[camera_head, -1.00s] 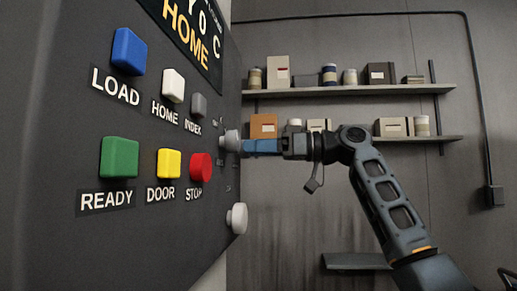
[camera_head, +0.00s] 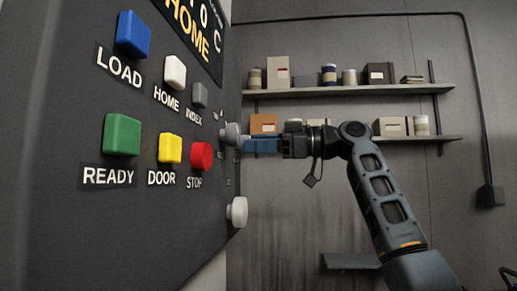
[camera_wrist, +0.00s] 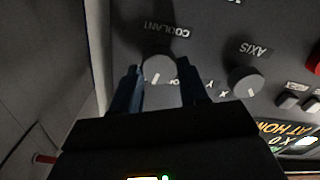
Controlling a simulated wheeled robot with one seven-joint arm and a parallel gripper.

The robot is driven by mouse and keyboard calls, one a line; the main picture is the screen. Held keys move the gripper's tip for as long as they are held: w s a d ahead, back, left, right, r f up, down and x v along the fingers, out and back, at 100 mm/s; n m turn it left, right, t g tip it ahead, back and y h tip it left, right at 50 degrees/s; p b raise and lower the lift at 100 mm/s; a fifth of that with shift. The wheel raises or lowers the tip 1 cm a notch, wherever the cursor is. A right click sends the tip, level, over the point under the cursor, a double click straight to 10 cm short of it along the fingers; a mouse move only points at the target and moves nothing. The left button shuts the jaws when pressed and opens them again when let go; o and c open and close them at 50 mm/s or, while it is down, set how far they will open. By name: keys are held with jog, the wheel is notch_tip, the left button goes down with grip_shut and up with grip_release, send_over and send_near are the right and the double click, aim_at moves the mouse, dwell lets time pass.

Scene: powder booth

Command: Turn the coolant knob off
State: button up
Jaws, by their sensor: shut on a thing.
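The coolant knob (camera_wrist: 158,69) is a round grey knob with a pale pointer line, under an upside-down COOLANT label (camera_wrist: 166,28) in the wrist view. My gripper (camera_wrist: 160,84) has one blue finger on each side of this knob and is shut on it. In the head view my gripper (camera_head: 247,144) reaches the right part of the dark panel from the right. A grey knob (camera_head: 231,133) shows there by the fingertips; I cannot tell from this view which knob it is.
The AXIS knob (camera_wrist: 245,81) is close beside the coolant knob. A pale knob (camera_head: 238,212) is lower on the panel. A red STOP button (camera_head: 201,156) and a yellow DOOR button (camera_head: 170,148) are nearby. Shelves with boxes (camera_head: 390,126) line the back wall.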

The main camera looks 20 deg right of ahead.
jog(key=shift+s+f+n+b, duration=0.1)
jog(key=shift+n+b, duration=1.35)
jog(key=shift+n, duration=3.15)
jog(key=o, duration=1.1)
jog(key=shift+c, duration=0.2)
jog(key=v, duration=0.7)
jog(key=shift+s+d+b, duration=0.2)
jog(key=shift+d+b, duration=0.15)
jog(key=shift+b, duration=0.05)
